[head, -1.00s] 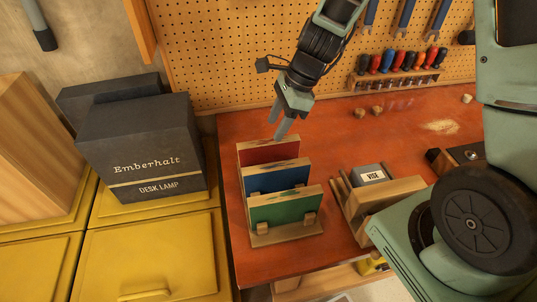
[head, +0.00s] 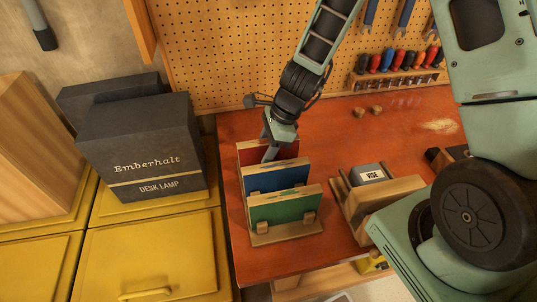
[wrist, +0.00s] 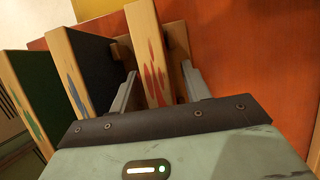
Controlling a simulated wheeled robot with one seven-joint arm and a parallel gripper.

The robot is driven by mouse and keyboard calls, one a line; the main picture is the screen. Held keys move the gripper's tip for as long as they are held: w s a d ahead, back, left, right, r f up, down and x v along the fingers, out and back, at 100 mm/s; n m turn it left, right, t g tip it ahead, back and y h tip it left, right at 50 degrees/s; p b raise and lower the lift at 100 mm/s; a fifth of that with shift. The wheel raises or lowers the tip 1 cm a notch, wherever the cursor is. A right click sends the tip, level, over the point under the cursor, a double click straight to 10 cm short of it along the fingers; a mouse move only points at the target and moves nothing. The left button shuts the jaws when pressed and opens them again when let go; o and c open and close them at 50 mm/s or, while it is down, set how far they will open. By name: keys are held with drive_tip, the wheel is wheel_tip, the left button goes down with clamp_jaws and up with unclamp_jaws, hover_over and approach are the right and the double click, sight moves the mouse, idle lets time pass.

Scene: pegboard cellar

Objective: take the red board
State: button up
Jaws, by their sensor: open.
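The red board (head: 254,154) stands upright at the back of a wooden rack (head: 286,236), behind a blue board (head: 277,177) and a green board (head: 284,209). My gripper (head: 269,152) is down at the red board's top edge. In the wrist view, my open gripper (wrist: 160,92) has one finger on each side of the red board's wooden edge (wrist: 147,45), which bears red paint marks. The left finger is in the gap between the red and blue boards. I cannot tell whether either finger touches the red board.
A wooden holder with a grey box marked VISE (head: 371,174) stands right of the rack. A dark Emberhalt desk lamp box (head: 145,150) sits on yellow cabinets (head: 150,250) at left. The red bench top (head: 330,130) is clear behind the rack.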

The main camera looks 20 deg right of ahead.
drive_tip(key=shift+f, duration=0.25)
idle(0.3)
clamp_jaws()
